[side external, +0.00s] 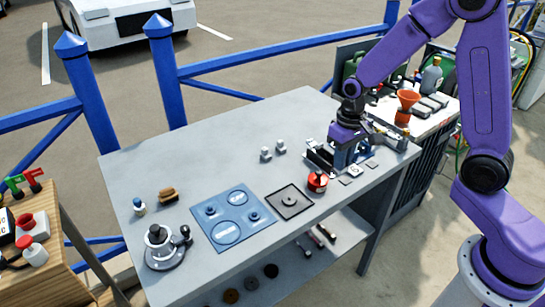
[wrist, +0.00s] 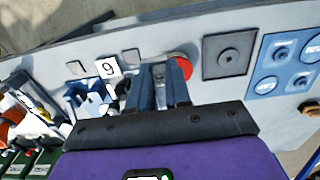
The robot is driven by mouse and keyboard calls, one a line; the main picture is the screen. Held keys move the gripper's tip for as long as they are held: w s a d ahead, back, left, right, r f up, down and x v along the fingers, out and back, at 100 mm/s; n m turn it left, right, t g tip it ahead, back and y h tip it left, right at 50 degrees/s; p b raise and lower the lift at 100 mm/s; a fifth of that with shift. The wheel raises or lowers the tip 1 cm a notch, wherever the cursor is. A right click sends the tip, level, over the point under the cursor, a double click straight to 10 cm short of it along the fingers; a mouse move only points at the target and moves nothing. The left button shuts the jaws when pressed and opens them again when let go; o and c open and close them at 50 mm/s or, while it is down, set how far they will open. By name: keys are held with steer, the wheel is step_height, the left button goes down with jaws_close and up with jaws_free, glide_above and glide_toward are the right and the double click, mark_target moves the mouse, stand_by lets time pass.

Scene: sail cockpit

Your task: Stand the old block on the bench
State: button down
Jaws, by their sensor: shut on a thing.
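My gripper (side external: 345,158) points down at the right part of the grey bench (side external: 215,145), over the dark and blue fittings. In the wrist view my gripper (wrist: 160,88) has its two blue fingers close together on a small grey metallic thing (wrist: 159,73). I take this to be the old block. Most of it is hidden by the fingers, and it is too small to tell its tilt or whether it touches anything below. In the side view the fingers and fittings hide it.
A red-topped round part (side external: 317,181) stands close to my gripper, beside a numbered card (side external: 353,170). A black square plate (side external: 290,201) and a blue mat (side external: 232,217) lie left of it. Two small grey parts (side external: 265,154) stand behind. A winch (side external: 160,248) stands at front left.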

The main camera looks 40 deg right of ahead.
steer(key=w+a+r, duration=0.3)
steer(key=w+r, duration=0.2)
steer(key=w, duration=0.3)
steer(key=w+f, duration=0.3)
steer(key=w, duration=0.1)
steer(key=w+f, duration=0.3)
steer(key=w, duration=0.1)
steer(key=w+a+f, duration=0.1)
steer(key=w+f, duration=0.2)
steer(key=w, duration=0.2)
steer(key=shift+w+f, duration=0.1)
steer(key=shift+f, duration=0.05)
steer(key=shift+w+f, duration=0.2)
steer(key=shift+f, duration=0.1)
steer(key=shift+w+f, duration=0.1)
steer(key=shift+f, duration=1.45)
steer(key=shift+f, duration=0.1)
steer(key=c, duration=1.1)
jaws_free()
steer(key=shift+o, duration=0.2)
